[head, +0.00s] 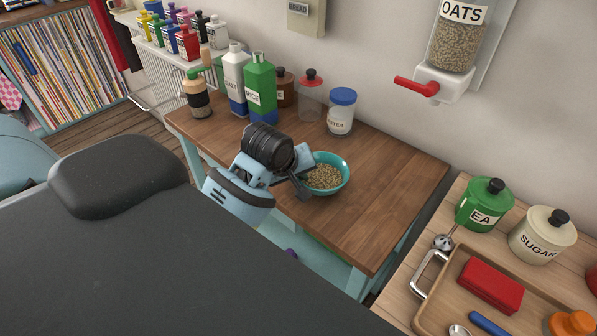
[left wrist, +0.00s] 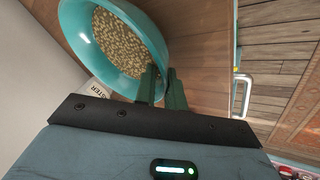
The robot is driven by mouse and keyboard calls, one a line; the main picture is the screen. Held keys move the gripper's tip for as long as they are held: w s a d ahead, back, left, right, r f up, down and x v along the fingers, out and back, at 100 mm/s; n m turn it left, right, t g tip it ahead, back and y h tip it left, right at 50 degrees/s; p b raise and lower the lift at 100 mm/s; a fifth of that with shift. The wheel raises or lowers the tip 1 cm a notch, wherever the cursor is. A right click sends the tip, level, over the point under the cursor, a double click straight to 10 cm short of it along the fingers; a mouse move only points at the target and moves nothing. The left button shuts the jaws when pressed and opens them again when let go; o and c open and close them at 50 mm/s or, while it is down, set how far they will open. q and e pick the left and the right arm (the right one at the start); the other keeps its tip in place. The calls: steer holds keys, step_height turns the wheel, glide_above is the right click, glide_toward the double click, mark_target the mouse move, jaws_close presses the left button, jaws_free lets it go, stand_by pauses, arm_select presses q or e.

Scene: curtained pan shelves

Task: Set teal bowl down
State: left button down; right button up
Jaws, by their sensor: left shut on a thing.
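The teal bowl (head: 346,181) is full of oat-like grains and sits level over the wooden table, towards its middle. I cannot tell for sure whether its base touches the table top. My left gripper (head: 304,180) reaches in from the left and is shut on the bowl's near-left rim. In the left wrist view the bowl (left wrist: 84,52) fills the upper left, and the two dark fingers (left wrist: 161,86) pinch its rim. My right gripper is not in view.
The wooden table (head: 385,190) is clear to the right of the bowl. Behind it stand a blue-lidded jar (head: 341,112), a red-lidded jar (head: 311,98), a green bottle (head: 260,85) and a white bottle (head: 236,75). A wooden tray (head: 440,300) lies on the right-hand counter.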

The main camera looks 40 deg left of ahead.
arm_select(q)
steer(key=shift+f, duration=0.3)
stand_by(0.6)
steer(key=c, duration=1.4)
jaws_free()
steer(key=v, duration=0.8)
steer(key=shift+p, duration=0.3)
steer(key=shift+w, duration=0.1)
jaws_close()
steer(key=shift+f, duration=0.1)
